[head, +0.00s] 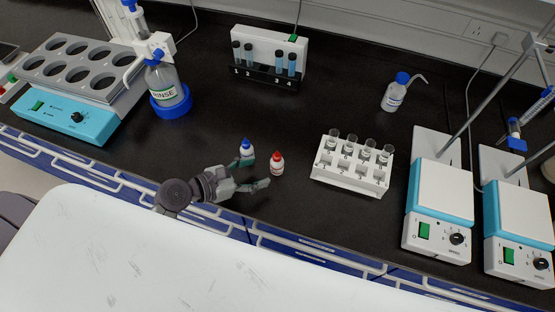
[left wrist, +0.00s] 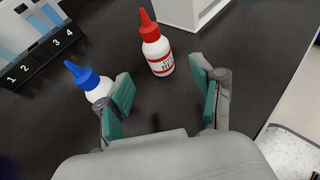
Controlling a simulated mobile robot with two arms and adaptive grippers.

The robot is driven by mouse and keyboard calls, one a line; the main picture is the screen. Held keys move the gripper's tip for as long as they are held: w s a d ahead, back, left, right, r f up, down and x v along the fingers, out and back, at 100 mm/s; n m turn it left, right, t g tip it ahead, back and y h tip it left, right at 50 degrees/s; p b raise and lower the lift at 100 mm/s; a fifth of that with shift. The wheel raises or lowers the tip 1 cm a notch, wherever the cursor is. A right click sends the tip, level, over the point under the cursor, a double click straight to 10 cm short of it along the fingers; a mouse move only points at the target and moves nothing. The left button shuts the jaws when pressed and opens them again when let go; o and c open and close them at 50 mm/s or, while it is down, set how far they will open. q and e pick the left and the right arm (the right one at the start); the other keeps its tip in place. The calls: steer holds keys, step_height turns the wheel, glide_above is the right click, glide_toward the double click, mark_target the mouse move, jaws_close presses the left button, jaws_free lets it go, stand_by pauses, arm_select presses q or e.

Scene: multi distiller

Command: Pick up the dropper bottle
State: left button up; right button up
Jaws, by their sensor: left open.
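Two small white dropper bottles stand upright on the black bench. One is the blue-capped bottle (head: 247,149), which also shows in the left wrist view (left wrist: 92,84). The other is the red-capped bottle (head: 277,164), which also shows in the left wrist view (left wrist: 158,56) with a red-banded label. My left gripper (head: 259,171) is open and low over the bench, with nothing between its fingers. In the left wrist view its fingers (left wrist: 163,83) point toward the red-capped bottle, which stands just beyond the tips. The blue-capped bottle stands outside the left finger, partly hidden by it. My right gripper is not in view.
A white vial rack (head: 347,174) stands right of the bottles. A numbered tube stand (head: 268,77) is behind them. A rinse bottle (head: 166,85) and a heating block (head: 66,117) are at left. Stirrer plates (head: 443,206) and a wash bottle (head: 396,92) are at right.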

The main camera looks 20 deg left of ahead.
mark_target(272, 167)
arm_select(q)
steer(key=x, duration=0.3)
steer(key=shift+f+p+x, duration=0.15)
steer(key=shift+p+x, duration=0.1)
steer(key=shift+x, duration=0.95)
steer(key=shift+f+p+x, duration=0.15)
steer(key=shift+p+x, duration=0.05)
steer(key=shift+x, duration=1)
steer(key=shift+s+a, duration=0.1)
steer(key=shift+a, duration=0.1)
steer(key=shift+c, duration=0.4)
steer(key=c, duration=0.9)
